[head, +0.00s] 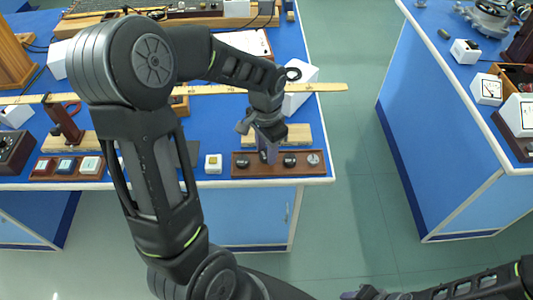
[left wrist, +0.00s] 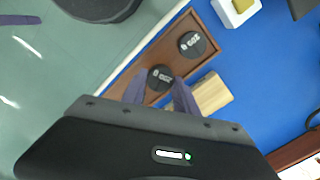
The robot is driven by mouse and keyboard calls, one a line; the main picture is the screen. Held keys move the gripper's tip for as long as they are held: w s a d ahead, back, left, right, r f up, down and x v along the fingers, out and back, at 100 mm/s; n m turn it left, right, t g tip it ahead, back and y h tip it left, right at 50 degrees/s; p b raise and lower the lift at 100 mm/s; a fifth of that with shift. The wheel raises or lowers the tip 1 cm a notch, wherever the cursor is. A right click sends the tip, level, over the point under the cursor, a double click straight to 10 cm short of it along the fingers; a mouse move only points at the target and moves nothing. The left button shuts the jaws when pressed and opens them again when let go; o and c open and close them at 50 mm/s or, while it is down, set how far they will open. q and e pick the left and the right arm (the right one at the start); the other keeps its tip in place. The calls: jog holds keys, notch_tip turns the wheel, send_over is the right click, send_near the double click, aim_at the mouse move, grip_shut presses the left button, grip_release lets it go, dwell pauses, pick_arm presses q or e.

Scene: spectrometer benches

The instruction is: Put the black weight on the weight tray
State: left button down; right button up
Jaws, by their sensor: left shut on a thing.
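The brown wooden weight tray (head: 302,172) lies along the front edge of the blue bench; in the left wrist view it runs diagonally (left wrist: 207,16). Round dark weights sit along it, one at the left (head: 243,162) and two at the right (head: 290,160). My left gripper (head: 267,157) points down over the tray. In the left wrist view its fingers (left wrist: 160,92) are shut on a black weight (left wrist: 158,76) with pale lettering; whether it touches the tray is unclear. Another black weight (left wrist: 192,44) is beside it. My right gripper (head: 372,293) is partly cut off at the bottom.
A light wood block (head: 297,134) lies just behind the tray. A small white box with a yellow top (head: 213,163) stands to its left. A long yellow ruler (head: 215,89) spans the bench farther back. A second blue bench (head: 440,130) is at the right across an aisle.

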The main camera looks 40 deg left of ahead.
pick_arm(q)
jog(key=shift+f, duration=1)
jog(key=shift+f, duration=0.15)
jog(key=c, duration=0.9)
grip_release()
jog(key=shift+c, duration=0.2)
jog(key=shift+w+r, duration=0.15)
jog(key=shift+r, duration=0.45)
notch_tip(320, 180, up, 11)
jog(key=shift+b, duration=0.4)
